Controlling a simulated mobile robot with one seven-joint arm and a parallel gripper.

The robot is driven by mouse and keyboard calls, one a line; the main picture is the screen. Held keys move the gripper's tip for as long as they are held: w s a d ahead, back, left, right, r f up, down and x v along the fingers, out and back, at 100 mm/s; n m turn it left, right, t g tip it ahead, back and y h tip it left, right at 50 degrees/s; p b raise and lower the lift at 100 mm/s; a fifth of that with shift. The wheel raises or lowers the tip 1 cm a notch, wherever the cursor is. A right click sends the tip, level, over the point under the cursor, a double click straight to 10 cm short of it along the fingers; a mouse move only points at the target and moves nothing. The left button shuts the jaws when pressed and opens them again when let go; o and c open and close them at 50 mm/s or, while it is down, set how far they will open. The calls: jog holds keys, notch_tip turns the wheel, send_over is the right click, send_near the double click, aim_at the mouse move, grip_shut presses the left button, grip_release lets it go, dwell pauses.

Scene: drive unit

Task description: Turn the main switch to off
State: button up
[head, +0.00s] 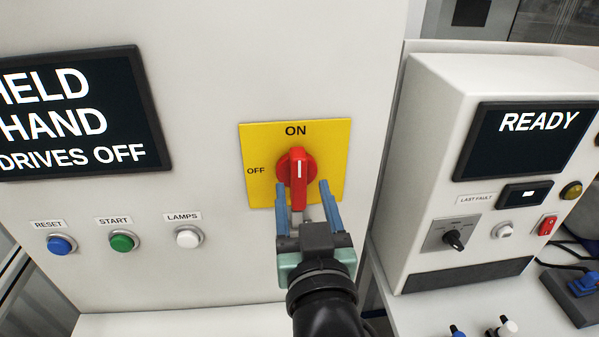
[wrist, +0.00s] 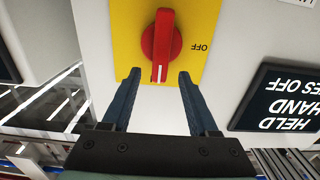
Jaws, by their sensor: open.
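The main switch (head: 298,180) is a red rotary handle on a yellow plate (head: 259,140) marked ON at the top and OFF at the left. The handle stands upright, with its white mark towards ON. It also shows in the wrist view (wrist: 162,40), where the picture is upside down. My gripper (head: 303,186) is open and empty, its two blue fingers on either side of the handle's lower part in the head view. In the wrist view the fingertips (wrist: 160,75) flank the handle's near end, with gaps on both sides. I cannot tell whether the tips reach past its front.
A dark screen (head: 75,115) reading DRIVES OFF is at left on the white panel. Blue reset (head: 61,245), green start (head: 122,242) and white lamps (head: 188,238) buttons sit below it. A white box (head: 425,110) with a READY screen stands at right.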

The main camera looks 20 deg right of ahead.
aim_at(300, 175)
jog(key=shift+p+x, duration=0.8)
jog(key=shift+x, duration=1.75)
jog(key=shift+c, duration=0.2)
grip_shut()
